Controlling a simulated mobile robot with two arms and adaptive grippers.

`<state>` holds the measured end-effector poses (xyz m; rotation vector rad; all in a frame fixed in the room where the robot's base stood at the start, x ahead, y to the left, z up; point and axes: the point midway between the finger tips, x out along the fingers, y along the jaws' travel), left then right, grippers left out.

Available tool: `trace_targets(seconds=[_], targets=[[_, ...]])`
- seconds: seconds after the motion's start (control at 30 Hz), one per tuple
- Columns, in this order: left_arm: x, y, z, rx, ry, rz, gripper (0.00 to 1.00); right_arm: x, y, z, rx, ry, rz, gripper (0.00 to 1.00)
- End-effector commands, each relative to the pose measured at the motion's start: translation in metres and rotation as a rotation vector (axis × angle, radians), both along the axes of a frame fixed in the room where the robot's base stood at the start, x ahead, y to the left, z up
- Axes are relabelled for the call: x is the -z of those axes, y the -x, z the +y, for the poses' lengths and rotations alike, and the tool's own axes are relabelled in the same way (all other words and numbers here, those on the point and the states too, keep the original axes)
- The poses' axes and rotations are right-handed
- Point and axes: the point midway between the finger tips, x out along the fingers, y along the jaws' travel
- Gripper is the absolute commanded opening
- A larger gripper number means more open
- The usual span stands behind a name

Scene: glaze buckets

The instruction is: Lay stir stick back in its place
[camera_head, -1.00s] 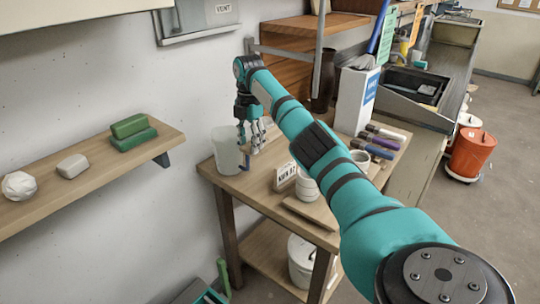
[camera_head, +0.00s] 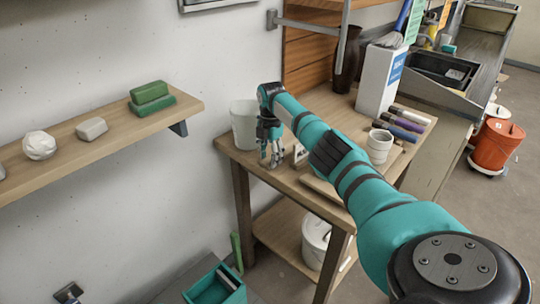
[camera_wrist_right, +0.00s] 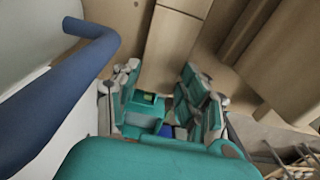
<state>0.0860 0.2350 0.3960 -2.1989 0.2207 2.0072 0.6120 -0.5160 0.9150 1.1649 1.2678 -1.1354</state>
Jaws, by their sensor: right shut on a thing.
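My right gripper (camera_head: 271,160) points down over the near left part of the wooden table (camera_head: 285,180), just right of the white bucket (camera_head: 243,127). It also shows in the right wrist view (camera_wrist_right: 165,100), with its fingers holding something. A flat, pale wooden strip (camera_wrist_right: 176,45) runs away between the fingers there; it looks like the stir stick, but I cannot clearly separate it from the tabletop. The stick is too small to make out in the head view. My left gripper is not in view.
A thick blue bent bar (camera_wrist_right: 65,80) is close on the left in the wrist view. A white cup (camera_head: 379,147) and several dark-handled tools (camera_head: 405,125) are on the table's right side. A wall shelf (camera_head: 80,150) is at left and a teal crate (camera_head: 215,285) below.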

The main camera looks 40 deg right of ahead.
Motion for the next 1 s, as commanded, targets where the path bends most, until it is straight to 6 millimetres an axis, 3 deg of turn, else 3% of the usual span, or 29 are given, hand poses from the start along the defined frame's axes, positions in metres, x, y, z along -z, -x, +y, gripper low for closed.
trace_targets(seconds=[0.2, 0.23, 0.4, 0.77, 1.0], targets=[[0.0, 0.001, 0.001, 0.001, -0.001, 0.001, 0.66, 0.004, 0.0, 0.0, 0.0, 0.001, 0.0, 0.0], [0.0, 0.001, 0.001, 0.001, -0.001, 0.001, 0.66, 0.005, 0.0, 0.0, 0.0, 0.001, 0.001, 0.44], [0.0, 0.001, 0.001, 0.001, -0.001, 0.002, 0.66, 0.004, 0.0, 0.0, 0.0, 0.001, 0.001, 0.66], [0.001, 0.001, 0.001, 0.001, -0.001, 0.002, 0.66, -0.003, 0.0, -0.001, 0.0, 0.001, -0.002, 0.66], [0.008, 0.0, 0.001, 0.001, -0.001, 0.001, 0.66, -0.045, -0.001, -0.002, 0.001, 0.001, -0.006, 0.66]])
